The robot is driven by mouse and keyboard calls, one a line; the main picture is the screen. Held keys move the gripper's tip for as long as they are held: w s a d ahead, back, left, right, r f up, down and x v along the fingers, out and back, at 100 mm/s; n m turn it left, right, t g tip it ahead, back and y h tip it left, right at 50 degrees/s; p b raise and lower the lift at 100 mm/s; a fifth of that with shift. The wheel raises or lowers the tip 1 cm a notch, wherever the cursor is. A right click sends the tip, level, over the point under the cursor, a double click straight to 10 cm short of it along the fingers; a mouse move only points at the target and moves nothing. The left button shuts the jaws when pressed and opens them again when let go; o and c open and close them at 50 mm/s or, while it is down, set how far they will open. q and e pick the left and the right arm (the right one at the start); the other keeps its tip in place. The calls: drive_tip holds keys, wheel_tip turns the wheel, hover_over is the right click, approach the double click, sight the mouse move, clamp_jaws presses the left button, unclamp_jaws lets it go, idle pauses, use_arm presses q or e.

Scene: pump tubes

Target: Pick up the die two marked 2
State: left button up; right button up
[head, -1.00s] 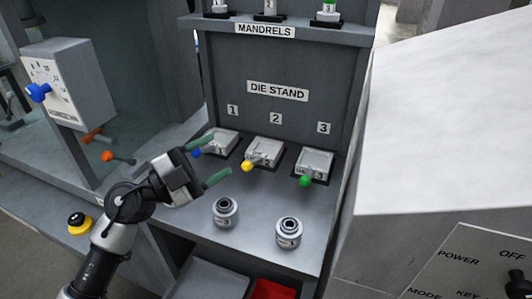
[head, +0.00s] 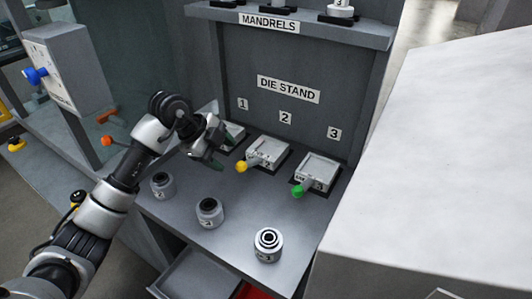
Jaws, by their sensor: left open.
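My left gripper (head: 219,156) is open with green fingertips. It is empty, above and behind the middle die and apart from it, in front of the left die stand. My right gripper is out of view.
The die stand sign (head: 288,89) is on the back panel. Below it are stand blocks with a yellow knob (head: 241,167) and a green knob (head: 298,191). A mandrel shelf (head: 290,27) overhangs behind. A large white cabinet (head: 430,160) bounds the right side.

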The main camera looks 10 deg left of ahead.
sight(239, 164)
use_arm(q)
drive_tip(key=shift+w+d+f, duration=0.15)
drive_tip(key=shift+d+f, duration=0.15)
drive_tip(key=shift+w+d+f, duration=0.15)
drive_tip(key=shift+d+f, duration=0.05)
drive_tip(key=shift+f, duration=0.05)
drive_tip(key=p+x, duration=0.1)
drive_tip(key=x, duration=0.3)
drive_tip(key=shift+w+d+f, duration=0.1)
drive_tip(key=shift+w+f, duration=0.1)
drive_tip(key=shift+w, duration=0.05)
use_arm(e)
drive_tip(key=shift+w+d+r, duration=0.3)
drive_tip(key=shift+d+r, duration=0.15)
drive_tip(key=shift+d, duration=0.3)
use_arm(q)
clamp_jaws()
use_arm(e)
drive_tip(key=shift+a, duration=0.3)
use_arm(q)
drive_tip(key=shift+r, duration=0.15)
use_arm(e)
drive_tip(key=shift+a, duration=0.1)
